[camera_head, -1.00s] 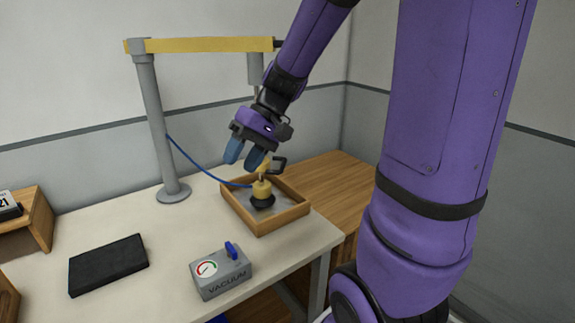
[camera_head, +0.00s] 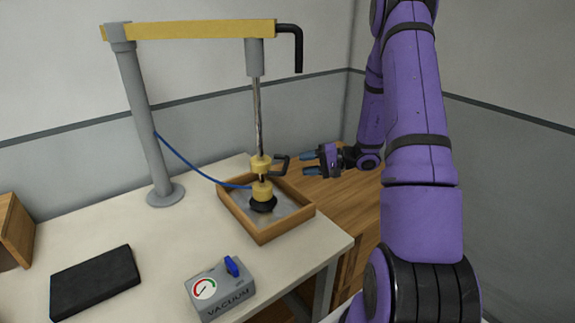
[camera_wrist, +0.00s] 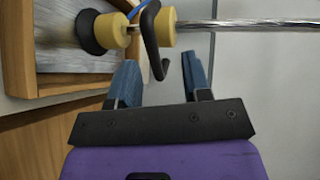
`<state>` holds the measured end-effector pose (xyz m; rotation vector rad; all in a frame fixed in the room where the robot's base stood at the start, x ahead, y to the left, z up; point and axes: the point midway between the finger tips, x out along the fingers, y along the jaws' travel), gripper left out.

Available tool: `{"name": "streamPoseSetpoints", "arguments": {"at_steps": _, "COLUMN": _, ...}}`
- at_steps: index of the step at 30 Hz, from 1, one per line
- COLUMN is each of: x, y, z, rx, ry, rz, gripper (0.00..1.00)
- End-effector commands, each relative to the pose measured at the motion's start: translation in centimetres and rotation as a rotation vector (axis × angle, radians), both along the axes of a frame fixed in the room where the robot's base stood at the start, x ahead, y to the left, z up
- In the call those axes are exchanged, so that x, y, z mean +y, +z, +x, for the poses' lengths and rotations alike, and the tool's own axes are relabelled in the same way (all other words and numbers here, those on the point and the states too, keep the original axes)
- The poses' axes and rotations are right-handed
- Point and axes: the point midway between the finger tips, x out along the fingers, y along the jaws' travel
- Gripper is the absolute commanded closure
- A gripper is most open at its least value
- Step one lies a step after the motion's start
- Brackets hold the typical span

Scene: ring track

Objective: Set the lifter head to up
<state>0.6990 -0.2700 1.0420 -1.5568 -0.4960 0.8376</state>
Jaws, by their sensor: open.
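The lifter head (camera_head: 262,190) is a yellow body with a black suction cup, low in a wooden tray (camera_head: 303,211). It hangs on a metal rod (camera_head: 258,115) from a yellow boom (camera_head: 205,31). A black handle (camera_head: 281,163) sticks out to the right of the head. My gripper (camera_head: 311,161) is open, to the right of the handle and apart from it. In the wrist view, the handle (camera_wrist: 152,45) lies just beyond my two blue fingertips (camera_wrist: 160,72), roughly between them. The yellow head (camera_wrist: 111,30) and black cup (camera_wrist: 86,32) are at upper left.
A grey vacuum box (camera_head: 222,290) with a gauge and blue lever stands at the table's front. A black slab (camera_head: 95,283) lies to its left. A grey post (camera_head: 150,130) carries the boom. A blue hose (camera_head: 190,164) runs from the post to the head.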

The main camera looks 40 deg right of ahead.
Motion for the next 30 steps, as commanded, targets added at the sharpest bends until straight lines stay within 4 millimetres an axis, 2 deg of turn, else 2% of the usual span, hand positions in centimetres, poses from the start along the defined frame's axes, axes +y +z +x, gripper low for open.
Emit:
{"name": "streamPoseSetpoints", "arguments": {"at_steps": 3, "x": -1.0, "y": -1.2, "z": 0.0, "rx": -0.013, "ry": -0.040, "rz": 0.011, "gripper": 0.56}}
{"name": "streamPoseSetpoints", "arguments": {"at_steps": 8, "x": -0.8, "y": -1.6, "z": 0.6, "rx": -0.019, "ry": -0.049, "rz": 0.012, "gripper": 0.56}}
{"name": "streamPoseSetpoints", "arguments": {"at_steps": 22, "x": 4.6, "y": -3.2, "z": 5.7, "rx": -0.017, "ry": -0.046, "rz": 0.011, "gripper": 0.56}}
{"name": "streamPoseSetpoints", "arguments": {"at_steps": 30, "x": 6.2, "y": -3.6, "z": 7.3, "rx": -0.018, "ry": -0.047, "rz": 0.011, "gripper": 0.56}}
